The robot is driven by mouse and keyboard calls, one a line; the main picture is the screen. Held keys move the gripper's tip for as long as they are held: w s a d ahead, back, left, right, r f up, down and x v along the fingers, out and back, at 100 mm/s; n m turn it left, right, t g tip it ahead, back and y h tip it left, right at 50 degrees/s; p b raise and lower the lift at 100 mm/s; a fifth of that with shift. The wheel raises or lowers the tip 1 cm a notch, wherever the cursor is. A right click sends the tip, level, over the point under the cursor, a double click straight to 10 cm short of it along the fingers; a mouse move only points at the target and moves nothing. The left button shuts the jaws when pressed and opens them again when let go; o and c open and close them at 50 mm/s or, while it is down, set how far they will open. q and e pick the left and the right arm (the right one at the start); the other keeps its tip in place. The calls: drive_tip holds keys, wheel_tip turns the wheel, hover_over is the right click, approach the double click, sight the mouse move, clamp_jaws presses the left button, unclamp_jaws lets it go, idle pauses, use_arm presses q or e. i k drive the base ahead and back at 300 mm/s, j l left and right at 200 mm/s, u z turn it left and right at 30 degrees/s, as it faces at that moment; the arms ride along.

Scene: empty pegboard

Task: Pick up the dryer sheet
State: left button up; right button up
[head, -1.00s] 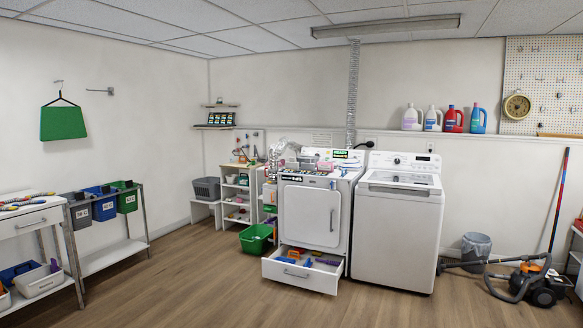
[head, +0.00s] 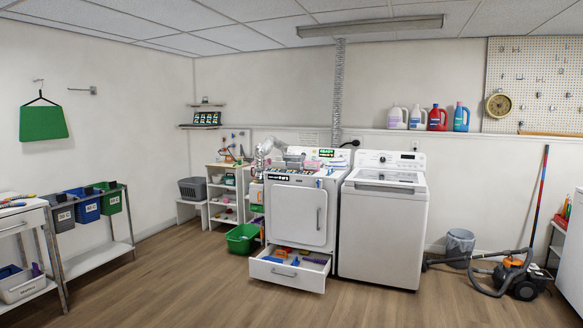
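I cannot pick out a dryer sheet for certain at this distance. A white dryer (head: 297,214) stands at the middle, with small items on its top that are too small to name. Its lower drawer (head: 286,278) is pulled open and holds small orange, blue and purple items (head: 285,254). Neither of my grippers is in view.
A white washer (head: 382,225) stands right of the dryer. A green bin (head: 242,238) sits on the floor left of it. A vacuum cleaner (head: 522,277) and a grey bin (head: 460,244) are at the right. The floor in front is clear.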

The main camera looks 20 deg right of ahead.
sight(278, 163)
drive_tip(key=i+u, duration=0.1)
drive_tip(key=u, duration=0.2)
drive_tip(key=i, duration=1.55)
drive_tip(key=i+z, duration=0.1)
drive_tip(key=i, duration=3)
drive_tip(key=i+z, duration=0.15)
drive_tip(key=i, duration=0.45)
drive_tip(key=i+z, duration=0.1)
drive_tip(key=i, duration=0.45)
drive_tip(key=i+z, duration=0.15)
drive_tip(key=i, duration=0.45)
drive_tip(key=i+j+z, duration=0.15)
drive_tip(key=i, duration=0.45)
